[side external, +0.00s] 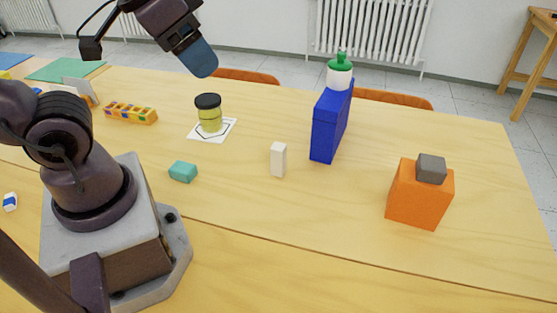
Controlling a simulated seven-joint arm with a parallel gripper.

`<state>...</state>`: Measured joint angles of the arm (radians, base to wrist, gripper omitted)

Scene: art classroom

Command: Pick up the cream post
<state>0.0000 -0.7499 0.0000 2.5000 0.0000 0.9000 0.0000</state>
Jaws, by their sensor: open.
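The cream post (278,159) is a small, pale upright block standing on the wooden table near the middle of the side external view. My gripper (200,62) is at the top of the view, raised above the table, up and to the left of the post and well apart from it. It shows as a bluish end piece on my dark arm. It is open, with nothing seen in it, though its separate fingers are hard to make out.
A tall blue box (326,128) with a green-capped white bottle (340,73) on it stands right of the post. An orange cube (417,197) bears a grey block (431,169). A teal block (183,172), a yellow-green jar (209,115) and a colourful tray (131,121) lie left.

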